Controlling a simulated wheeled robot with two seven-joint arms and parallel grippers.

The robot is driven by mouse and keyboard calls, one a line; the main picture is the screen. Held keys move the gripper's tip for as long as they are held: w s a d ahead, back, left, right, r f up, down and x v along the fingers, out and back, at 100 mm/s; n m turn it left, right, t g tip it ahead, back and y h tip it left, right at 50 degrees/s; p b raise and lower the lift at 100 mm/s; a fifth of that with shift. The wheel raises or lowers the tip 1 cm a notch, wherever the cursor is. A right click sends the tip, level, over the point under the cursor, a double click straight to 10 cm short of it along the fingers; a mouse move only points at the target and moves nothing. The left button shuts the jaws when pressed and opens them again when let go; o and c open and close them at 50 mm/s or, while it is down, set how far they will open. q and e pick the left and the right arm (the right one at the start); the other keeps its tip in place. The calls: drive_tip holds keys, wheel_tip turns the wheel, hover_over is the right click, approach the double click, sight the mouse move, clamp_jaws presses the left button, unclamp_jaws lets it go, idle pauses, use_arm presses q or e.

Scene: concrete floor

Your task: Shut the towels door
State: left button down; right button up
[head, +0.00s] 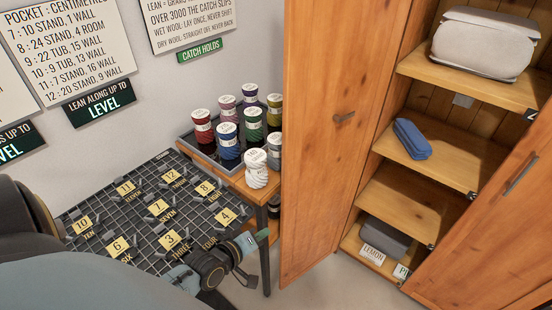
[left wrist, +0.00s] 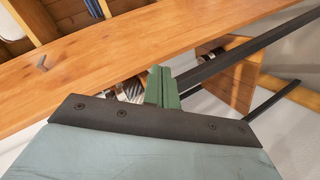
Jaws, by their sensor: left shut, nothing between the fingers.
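A wooden cabinet stands at the right of the head view with both tall doors open. The right door (head: 487,240) has a long handle (head: 522,173). No sign reading towels shows on either door. In the left wrist view the left door (left wrist: 95,62) crosses as a wide wooden panel with its handle (left wrist: 42,63). My left gripper (head: 248,241) is shut and empty, left of the left door and seemingly apart from it. Its green fingers (left wrist: 162,88) point toward the panel. My right gripper is out of view.
A black wire grid with numbered cards (head: 140,215) lies under my left arm. A tray (head: 205,158) of several yarn-like rolls stands beside the left door. Cabinet shelves hold a light grey bundle (head: 484,45), a blue bundle (head: 411,139) and a dark grey one (head: 386,238).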

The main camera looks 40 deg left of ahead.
use_arm(q)
drive_tip(key=w+a+r+n+t+y, duration=0.1)
drive_tip(key=w+a+r+n+t, duration=0.15)
drive_tip(key=r, duration=0.35)
drive_tip(key=w+a+r+n+t, duration=0.1)
drive_tip(key=a+r+n+t, duration=0.2)
drive_tip(key=r, duration=0.4)
drive_tip(key=w+n, duration=0.1)
drive_tip(key=w, duration=0.9)
drive_tip(key=shift+d+p, duration=0.4)
drive_tip(key=shift+d, duration=0.05)
drive_tip(key=shift+d+g, duration=0.1)
drive_tip(key=shift+g, duration=0.15)
